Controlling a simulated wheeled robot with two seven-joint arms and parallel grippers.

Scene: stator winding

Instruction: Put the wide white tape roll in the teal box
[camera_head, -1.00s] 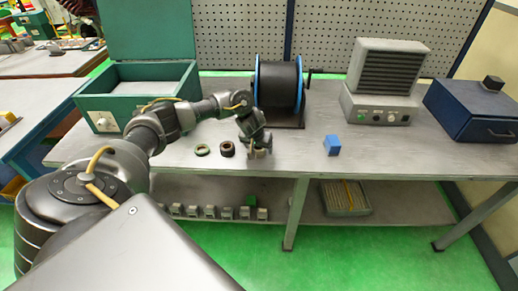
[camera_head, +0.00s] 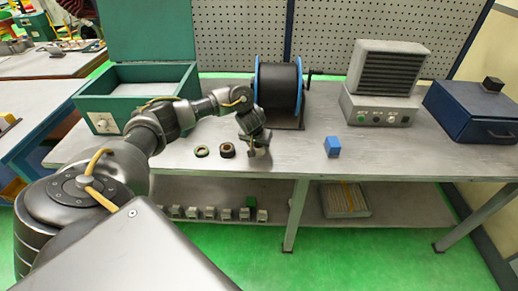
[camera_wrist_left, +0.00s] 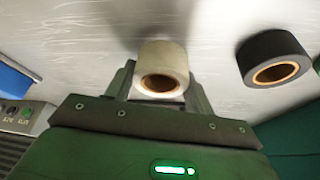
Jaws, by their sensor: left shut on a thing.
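The wide white tape roll (camera_wrist_left: 162,66) has a brown core and sits between the fingers of my left gripper (camera_wrist_left: 160,85) in the left wrist view. The gripper is shut on it. In the head view my left gripper (camera_head: 259,150) points down at the workbench, right of two small rolls, and mostly hides the white roll. The teal box (camera_head: 102,104) stands open at the back left of the bench, its lid raised. My right gripper is not in view.
A dark roll (camera_head: 227,150) and a pale, thin roll (camera_head: 202,151) lie left of the gripper. Behind it stands a black cable spool (camera_head: 278,86) with blue rims. A blue block (camera_head: 332,147) lies to the right. The bench between the block and gripper is clear.

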